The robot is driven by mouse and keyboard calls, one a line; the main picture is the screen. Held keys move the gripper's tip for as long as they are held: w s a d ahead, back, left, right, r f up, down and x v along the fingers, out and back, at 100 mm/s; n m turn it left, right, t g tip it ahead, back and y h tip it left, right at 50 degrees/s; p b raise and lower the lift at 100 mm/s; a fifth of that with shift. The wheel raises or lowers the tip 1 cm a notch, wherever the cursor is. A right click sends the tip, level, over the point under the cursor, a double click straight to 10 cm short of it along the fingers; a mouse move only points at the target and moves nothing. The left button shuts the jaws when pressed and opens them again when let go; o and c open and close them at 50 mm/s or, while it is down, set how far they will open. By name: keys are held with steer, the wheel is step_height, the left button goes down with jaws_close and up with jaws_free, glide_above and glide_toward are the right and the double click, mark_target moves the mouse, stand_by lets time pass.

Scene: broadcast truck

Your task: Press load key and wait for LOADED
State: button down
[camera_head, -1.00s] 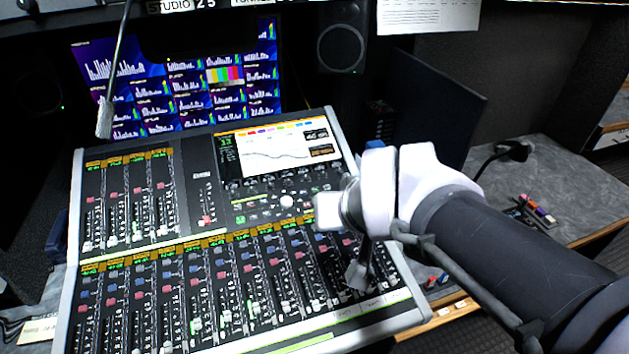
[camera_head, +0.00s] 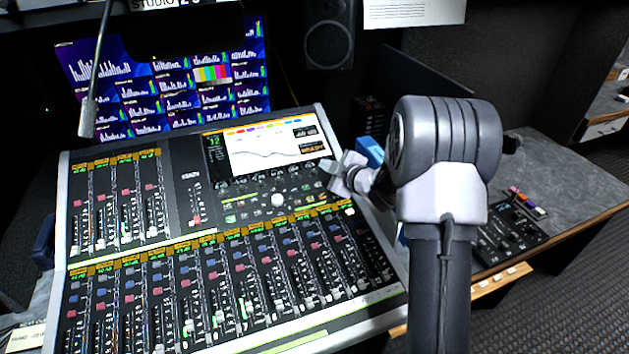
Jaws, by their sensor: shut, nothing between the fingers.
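My gripper (camera_head: 347,174) shows as a small grey-white end left of my thick wrist joint. It is over the upper right edge of the mixing console, just right of the console screen, and looks empty. Its fingertips are small, and I cannot tell whether they touch anything. I cannot make out a key marked load or the word LOADED.
The large mixing console (camera_head: 240,230) with a lit screen (camera_head: 265,146) fills the left and middle. A monitor (camera_head: 165,85) with bar graphs and a speaker (camera_head: 328,42) stand behind. A blue thing (camera_head: 369,151) is behind my gripper. Bare grey desk (camera_head: 560,165) lies at the right.

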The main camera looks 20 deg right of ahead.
mark_target(318, 184)
steer(key=shift+f, duration=0.1)
steer(key=w+f+b, duration=0.1)
steer(key=f, duration=0.1)
steer(key=w+f+b, duration=0.1)
steer(key=f+b, duration=0.1)
steer(key=w+f+b, duration=0.1)
steer(key=f, duration=0.2)
steer(key=shift+b, duration=0.4)
steer(key=shift+w+f+b, duration=0.2)
steer(key=shift+f+b, duration=0.1)
steer(key=shift+f, duration=0.15)
steer(key=shift+f, duration=0.1)
stand_by(1.4)
steer(key=shift+w+f+b, duration=0.2)
steer(key=shift+f+b, duration=0.05)
steer(key=shift+b, duration=0.15)
steer(key=shift+w+f+b, duration=0.15)
steer(key=shift+f+b, duration=0.25)
stand_by(0.5)
steer(key=shift+r, duration=0.15)
steer(key=shift+s+r+p, duration=0.35)
steer(key=shift+r+p, duration=0.05)
steer(key=shift+r, duration=0.25)
